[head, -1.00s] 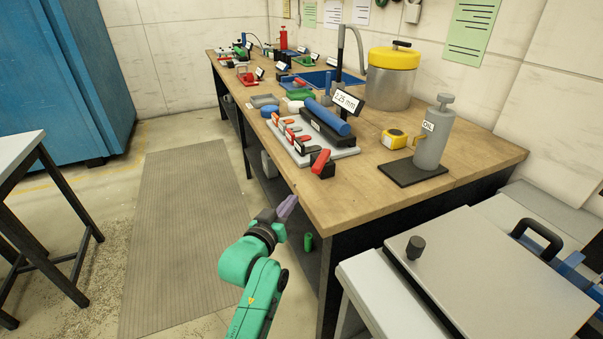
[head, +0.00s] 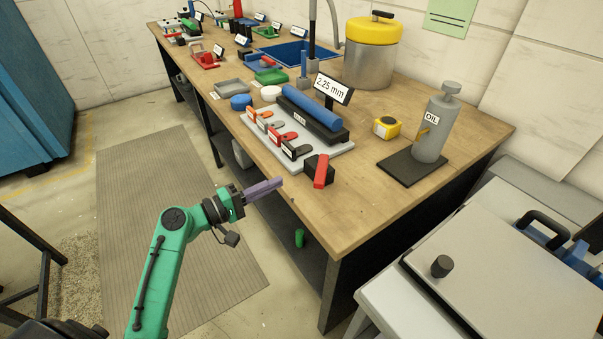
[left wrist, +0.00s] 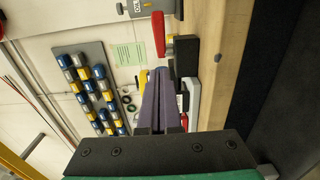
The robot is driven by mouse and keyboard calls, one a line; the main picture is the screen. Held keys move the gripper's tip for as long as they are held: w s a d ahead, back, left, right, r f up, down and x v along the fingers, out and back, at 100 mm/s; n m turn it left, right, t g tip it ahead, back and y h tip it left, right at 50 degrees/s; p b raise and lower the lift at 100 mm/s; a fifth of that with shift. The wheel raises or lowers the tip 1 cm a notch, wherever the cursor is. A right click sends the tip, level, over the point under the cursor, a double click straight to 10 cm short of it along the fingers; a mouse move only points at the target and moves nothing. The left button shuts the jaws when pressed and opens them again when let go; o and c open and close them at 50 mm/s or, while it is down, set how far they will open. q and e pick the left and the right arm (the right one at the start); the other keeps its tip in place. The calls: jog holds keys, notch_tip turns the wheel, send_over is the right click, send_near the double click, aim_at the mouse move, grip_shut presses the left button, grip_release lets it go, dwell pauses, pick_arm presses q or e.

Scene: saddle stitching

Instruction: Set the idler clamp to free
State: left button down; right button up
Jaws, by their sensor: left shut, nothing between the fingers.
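A red lever (head: 321,171) sits on a black block (head: 312,164) near the bench's front edge, right of a grey plate (head: 333,156) with a row of small orange, red and grey levers (head: 277,132). I cannot read a label naming the idler clamp; the red lever may be its handle. My left gripper (head: 280,182) is shut and empty, its purple fingers by the bench's front edge, left of the red lever and apart from it. In the left wrist view the fingers (left wrist: 158,85) point toward the red lever (left wrist: 158,34) and black block (left wrist: 186,56).
A blue roller (head: 312,109) with a 2.25 mm sign (head: 333,88) lies behind the small levers. A yellow tape measure (head: 386,127) and an oil can (head: 437,125) stand to the right. Bare bench top (head: 350,205) lies in front of the oil can.

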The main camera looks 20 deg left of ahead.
aim_at(322, 170)
pick_arm(q)
jog(key=w+d+p, duration=0.1)
jog(key=d, duration=0.1)
jog(key=w+d+p, duration=0.1)
jog(key=d, duration=0.1)
jog(key=w+d+p, duration=0.1)
jog(key=d, duration=0.1)
jog(key=shift+w+r, duration=0.1)
jog(key=shift+w, duration=0.3)
jog(key=shift+d, duration=0.2)
jog(key=shift+a+f, duration=0.1)
jog(key=shift+f, duration=0.1)
pick_arm(e)
jog(key=r, duration=0.1)
jog(key=a+r, duration=0.1)
jog(key=r, duration=0.1)
jog(key=shift+w+a+r, duration=0.35)
jog(key=shift+a, duration=0.05)
jog(key=shift+d+r, duration=0.1)
jog(key=shift+d, duration=0.1)
